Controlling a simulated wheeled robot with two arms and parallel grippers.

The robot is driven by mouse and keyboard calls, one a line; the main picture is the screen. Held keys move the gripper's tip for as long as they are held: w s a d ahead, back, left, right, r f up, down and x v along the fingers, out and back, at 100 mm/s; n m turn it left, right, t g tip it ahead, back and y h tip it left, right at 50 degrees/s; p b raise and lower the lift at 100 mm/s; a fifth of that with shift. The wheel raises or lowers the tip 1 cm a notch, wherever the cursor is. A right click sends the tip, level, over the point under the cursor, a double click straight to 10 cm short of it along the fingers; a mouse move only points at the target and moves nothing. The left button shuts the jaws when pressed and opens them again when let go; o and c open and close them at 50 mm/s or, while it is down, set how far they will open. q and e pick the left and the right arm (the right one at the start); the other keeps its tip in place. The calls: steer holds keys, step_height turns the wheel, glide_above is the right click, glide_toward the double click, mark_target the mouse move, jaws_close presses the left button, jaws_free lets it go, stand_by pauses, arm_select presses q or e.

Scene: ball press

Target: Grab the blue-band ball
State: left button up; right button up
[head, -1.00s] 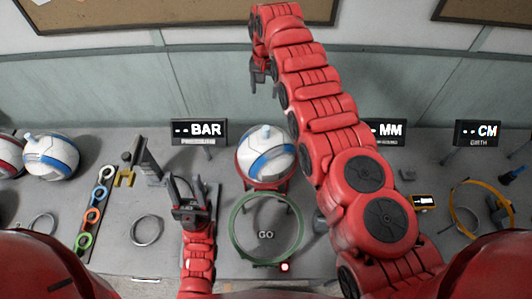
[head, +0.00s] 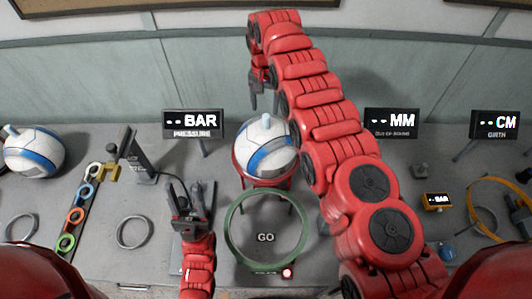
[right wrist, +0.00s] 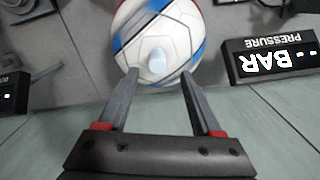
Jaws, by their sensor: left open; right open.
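A white ball with a blue band (head: 266,148) sits in a red stand (head: 243,178) at the middle of the table. Another white ball with a blue band (head: 40,150) rests at the far left. My right gripper (head: 264,103) is open, high behind the middle ball. In the right wrist view its fingertips (right wrist: 158,74) lie on either side of a pale knob on the middle ball (right wrist: 160,30); I cannot tell whether they touch it. My left gripper (head: 192,188) is open and empty, left of the green ring.
A green ring (head: 233,254) marked GO stands in front of the red stand. Displays read BAR (head: 193,124), MM (head: 391,122) and CM (head: 494,124). A rack of coloured rings (head: 76,214) and a loose metal ring (head: 134,246) lie at left.

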mark_target(266, 116)
steer(key=shift+p, duration=0.3)
steer(key=f+p, duration=0.1)
steer(key=p, duration=0.2)
steer(key=shift+s+d+f+p, duration=0.15)
steer(key=shift+s+f+p, duration=0.1)
steer(key=shift+f+p, duration=0.15)
step_height(266, 116, down, 4)
steer(key=shift+r+b, duration=0.2)
steer(key=shift+b, duration=0.95)
steer(key=shift+w+r, duration=0.1)
steer(key=c, duration=0.4)
jaws_close()
